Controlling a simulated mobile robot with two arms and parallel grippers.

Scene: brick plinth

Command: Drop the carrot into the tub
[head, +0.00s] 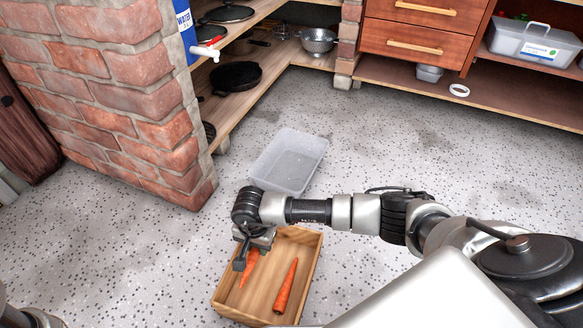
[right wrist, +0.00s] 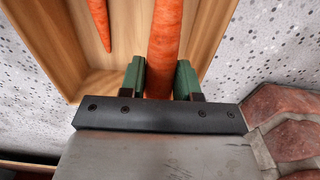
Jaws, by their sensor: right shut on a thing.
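My right gripper (head: 244,258) reaches down over the left side of a wooden crate (head: 317,262). It is shut on an orange carrot (head: 249,268); in the right wrist view its green jaws (right wrist: 160,82) press on both sides of this carrot (right wrist: 166,35). The carrot is in or just above the crate; I cannot tell if it touches the bottom. A second carrot (head: 286,287) lies in the crate, to the right; it also shows in the right wrist view (right wrist: 99,20). A clear, empty tub (head: 290,162) stands on the floor behind the crate. My left gripper is out of view.
A brick pillar (head: 120,95) stands at the left. Wooden shelves with a black pan (head: 236,77) and a colander (head: 318,40) run behind. A drawer unit (head: 416,38) and a lidded box (head: 533,45) are at the back right. The speckled floor around the tub is clear.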

